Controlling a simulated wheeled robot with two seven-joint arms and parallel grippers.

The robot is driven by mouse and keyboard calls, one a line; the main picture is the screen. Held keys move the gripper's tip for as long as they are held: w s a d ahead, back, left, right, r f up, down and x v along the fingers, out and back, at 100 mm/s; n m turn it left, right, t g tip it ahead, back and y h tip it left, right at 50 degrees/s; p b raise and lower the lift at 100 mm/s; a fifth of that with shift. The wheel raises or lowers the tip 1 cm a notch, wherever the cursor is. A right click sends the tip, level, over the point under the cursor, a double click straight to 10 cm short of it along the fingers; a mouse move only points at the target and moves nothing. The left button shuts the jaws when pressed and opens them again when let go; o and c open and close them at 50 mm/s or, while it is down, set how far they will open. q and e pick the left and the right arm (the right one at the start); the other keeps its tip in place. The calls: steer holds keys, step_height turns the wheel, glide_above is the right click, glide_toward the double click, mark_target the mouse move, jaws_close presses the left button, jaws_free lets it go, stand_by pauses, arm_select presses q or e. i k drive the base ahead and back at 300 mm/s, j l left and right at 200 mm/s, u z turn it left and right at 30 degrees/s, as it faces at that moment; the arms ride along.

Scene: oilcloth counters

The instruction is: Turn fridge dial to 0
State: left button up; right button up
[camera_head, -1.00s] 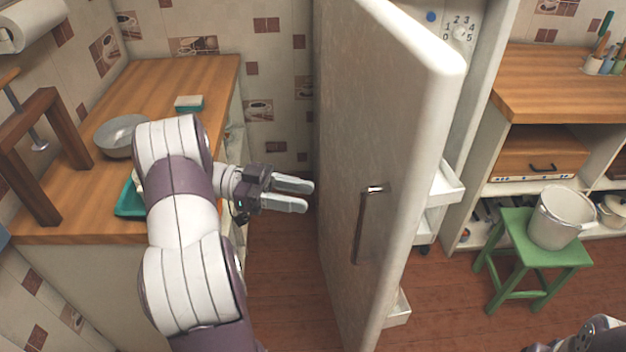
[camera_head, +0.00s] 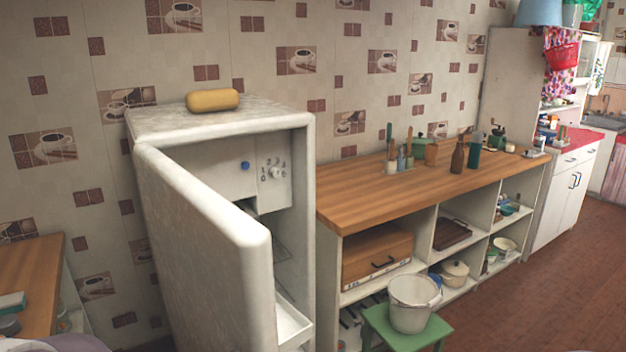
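The fridge (camera_head: 300,150) stands against the tiled wall with its door (camera_head: 205,250) swung wide open toward me. The white dial (camera_head: 275,172) is on a panel inside, near the top, with numbers around it. The exact number it points to is too small to tell. A blue button (camera_head: 245,165) sits left of the dial. The door hides the lower left of the fridge inside. Neither gripper shows now; only a bit of my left arm shows at the bottom left corner.
A yellow loaf-like object (camera_head: 212,100) lies on top of the fridge. A wooden counter (camera_head: 420,185) with open shelves stands right of it. A white pot (camera_head: 412,303) sits on a green stool (camera_head: 405,335) in front. Open floor (camera_head: 540,270) lies at the right.

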mark_target(274, 172)
steer(key=u, duration=0.4)
steer(key=i+l+u, duration=0.2)
steer(key=l+u, duration=0.2)
steer(key=l, duration=0.15)
steer(key=l+u, duration=0.4)
steer(key=l, duration=0.2)
steer(key=l+u, duration=0.4)
steer(key=l, duration=1.85)
